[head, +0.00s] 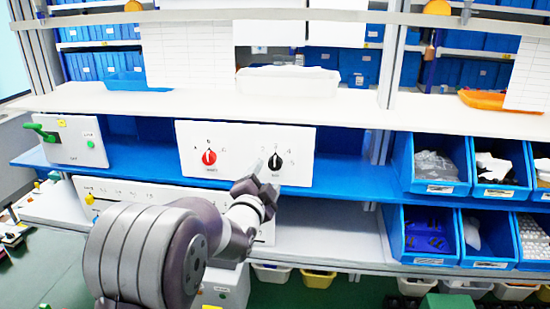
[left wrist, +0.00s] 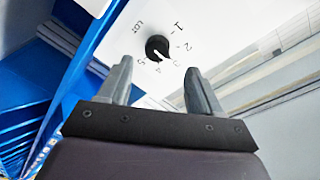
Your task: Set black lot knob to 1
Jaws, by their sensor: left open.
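The black lot knob (head: 275,161) is on the right half of a white panel in the head view, with small numbers around it. In the left wrist view the black knob (left wrist: 157,47) is just beyond the fingertips, roughly midway between them. The numeral 1 is above right of the knob there, and 4 and 5 are below it. A pale pointer mark shows on the knob, but I cannot tell exactly which number it faces. My left gripper (head: 262,178) is open, below and slightly left of the knob, apart from it; it also shows in the left wrist view (left wrist: 160,72). My right gripper is out of view.
A red knob (head: 209,157) is on the same panel, to the left. A green-handled switch box (head: 75,142) stands at the far left. A lower slider panel (head: 125,193) is partly behind my arm. Blue bins (head: 430,187) fill the right side.

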